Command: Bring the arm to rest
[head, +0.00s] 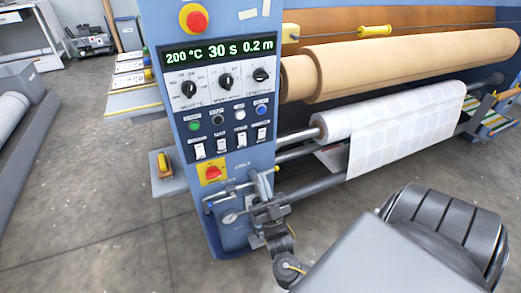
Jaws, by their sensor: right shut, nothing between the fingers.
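My right arm (405,255) comes in from the lower right, its large grey links filling that corner. Its gripper (262,208) is shut and empty. In the picture it lies over the lower part of the blue control column (225,170), near a round gauge (230,218) and a pipe. I cannot tell whether the gripper touches the column. My left gripper is not in view.
The column carries a display (221,51) reading 200 °C, 30 s, 0.2 m, knobs, buttons, switches and a red stop button (194,17). Behind are a tan roller (400,55) and a white patterned roll (390,120).

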